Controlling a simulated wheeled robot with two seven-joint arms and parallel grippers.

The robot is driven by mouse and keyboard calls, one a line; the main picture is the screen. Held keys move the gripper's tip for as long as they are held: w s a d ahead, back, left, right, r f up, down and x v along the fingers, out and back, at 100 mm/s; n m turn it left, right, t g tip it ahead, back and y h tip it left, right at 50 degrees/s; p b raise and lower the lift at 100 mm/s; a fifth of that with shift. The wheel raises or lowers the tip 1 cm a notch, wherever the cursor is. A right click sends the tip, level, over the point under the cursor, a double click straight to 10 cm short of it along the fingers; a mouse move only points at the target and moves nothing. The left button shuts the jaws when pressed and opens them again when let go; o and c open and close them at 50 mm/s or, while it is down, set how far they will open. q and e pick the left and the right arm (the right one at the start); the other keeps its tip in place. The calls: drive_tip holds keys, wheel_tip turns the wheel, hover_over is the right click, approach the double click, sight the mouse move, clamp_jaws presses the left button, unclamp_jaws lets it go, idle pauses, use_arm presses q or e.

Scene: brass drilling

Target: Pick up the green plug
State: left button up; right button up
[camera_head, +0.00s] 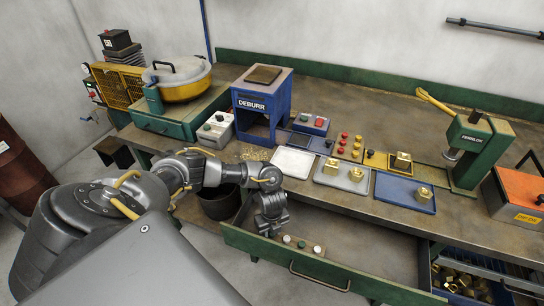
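My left gripper (270,228) points down over the left end of the open drawer (360,250), close to a small row of plugs. It is small and dark here, and I cannot tell whether its fingers are open or shut. The row holds a whitish plug (286,239), a dark green plug (301,244) in the middle and another pale plug (317,249) at the right. The green plug stands just right of the gripper and appears apart from it. My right gripper is not in view.
Above the drawer, the bench carries a blue DEBURR box (264,84), a white tray (292,162), a grey tray (330,178) and a blue tray (392,192) with brass parts. A green press (480,145) stands right. A dark bin (218,203) stands left of the drawer, whose right part is empty.

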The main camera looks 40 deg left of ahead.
use_arm(q)
drive_tip(key=c, duration=0.5)
drive_tip(key=shift+r+p, duration=2.15)
drive_tip(key=shift+r, duration=4.4)
drive_tip(key=s+d+r+n+b, duration=0.1)
drive_tip(key=d+n, duration=0.3)
drive_tip(key=n, duration=0.1)
drive_tip(key=s+d+r+n+b, duration=0.1)
drive_tip(key=d+r+n+b, duration=0.1)
drive_tip(key=d+n, duration=0.2)
drive_tip(key=s+d+r+n+b, duration=0.1)
drive_tip(key=d+n, duration=0.3)
drive_tip(key=n, duration=0.4)
drive_tip(key=shift+s+r, duration=0.15)
drive_tip(key=shift+r, duration=0.05)
